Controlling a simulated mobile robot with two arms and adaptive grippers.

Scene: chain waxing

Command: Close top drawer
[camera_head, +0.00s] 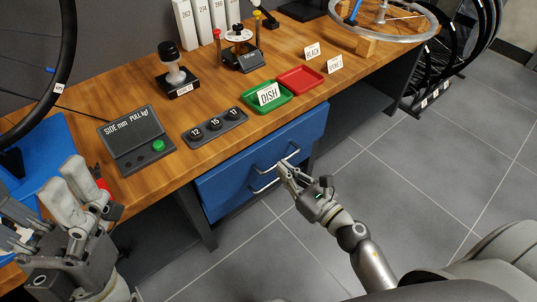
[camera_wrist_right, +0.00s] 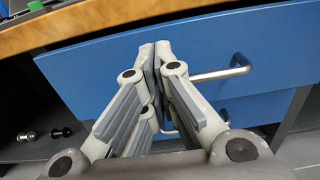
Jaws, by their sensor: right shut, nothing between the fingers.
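The blue top drawer (camera_head: 235,166) is under the wooden bench top and shows large in the right wrist view (camera_wrist_right: 100,67). Its front seems to stand forward of the lower drawer (camera_wrist_right: 255,108); its inside is hidden. The top drawer's metal handle (camera_head: 277,158) also shows in the right wrist view (camera_wrist_right: 222,73), just right of my fingertips. My right gripper (camera_head: 284,168) is shut and empty, with its tips in front of the drawer face; I cannot tell if they touch it. My left gripper (camera_head: 66,181) is at the left bench edge, its opening unclear.
The bench top (camera_head: 215,85) holds a green dish (camera_head: 284,101), a red dish (camera_head: 315,79), a numbered strip (camera_head: 232,130) and a grey display box (camera_head: 135,145). The lower handle (camera_head: 262,187) sticks out below. Grey floor (camera_head: 410,170) in front is clear.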

